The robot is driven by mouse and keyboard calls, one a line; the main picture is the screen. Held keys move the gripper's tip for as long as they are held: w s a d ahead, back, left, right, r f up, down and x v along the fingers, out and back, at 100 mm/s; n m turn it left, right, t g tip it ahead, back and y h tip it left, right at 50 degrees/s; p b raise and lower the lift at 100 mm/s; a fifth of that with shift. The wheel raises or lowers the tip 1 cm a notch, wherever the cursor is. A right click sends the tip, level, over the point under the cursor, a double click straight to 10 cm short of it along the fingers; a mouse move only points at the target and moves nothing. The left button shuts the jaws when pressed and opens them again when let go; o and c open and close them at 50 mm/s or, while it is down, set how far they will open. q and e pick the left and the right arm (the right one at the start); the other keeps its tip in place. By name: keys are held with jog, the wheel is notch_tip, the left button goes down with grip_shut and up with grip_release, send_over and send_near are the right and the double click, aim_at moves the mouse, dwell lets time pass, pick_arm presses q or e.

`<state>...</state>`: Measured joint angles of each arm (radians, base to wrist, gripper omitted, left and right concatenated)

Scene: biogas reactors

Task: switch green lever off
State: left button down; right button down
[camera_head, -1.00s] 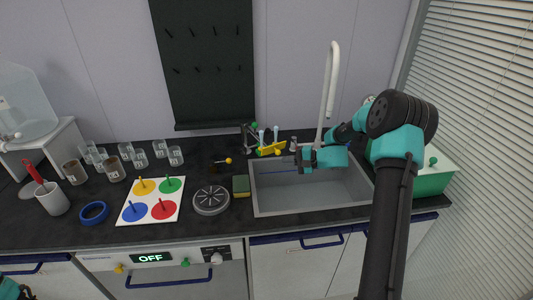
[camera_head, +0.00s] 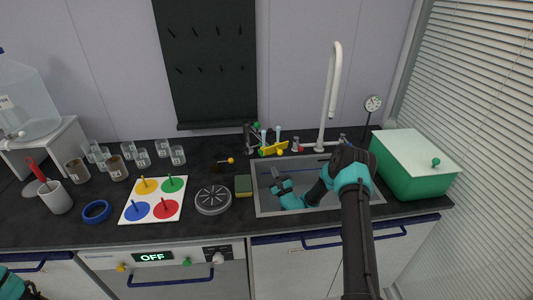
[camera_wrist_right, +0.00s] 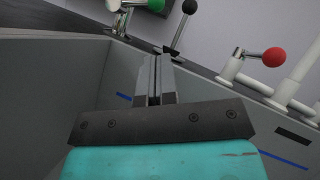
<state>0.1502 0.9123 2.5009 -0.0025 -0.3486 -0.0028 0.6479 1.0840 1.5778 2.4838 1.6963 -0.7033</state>
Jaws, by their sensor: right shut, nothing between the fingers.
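A green ball-topped lever (camera_head: 255,126) stands on a dark stand behind the sink's back left corner. In the right wrist view a green knob (camera_wrist_right: 155,5) shows at the top edge, partly cut off; it looks like the same one. My right gripper (camera_head: 276,176) is over the left part of the sink basin, in front of the lever and apart from it. In the right wrist view its fingers (camera_wrist_right: 153,78) are together and empty, pointing toward the back edge. My left gripper (camera_head: 24,292) is only partly in view at the bottom left corner.
The sink (camera_head: 262,212) lies below my right arm, with a tall white faucet (camera_head: 332,95) behind. A red-knobbed lever (camera_wrist_right: 273,57) and a black-knobbed lever (camera_wrist_right: 189,7) stand close by.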

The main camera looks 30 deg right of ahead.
send_near(255, 146)
jog(key=w+d+r, duration=0.2)
jog(key=w+d, duration=0.2)
jog(key=w, duration=0.1)
jog(key=shift+d+r, duration=0.15)
jog(key=shift+r, duration=0.25)
dwell(0.4)
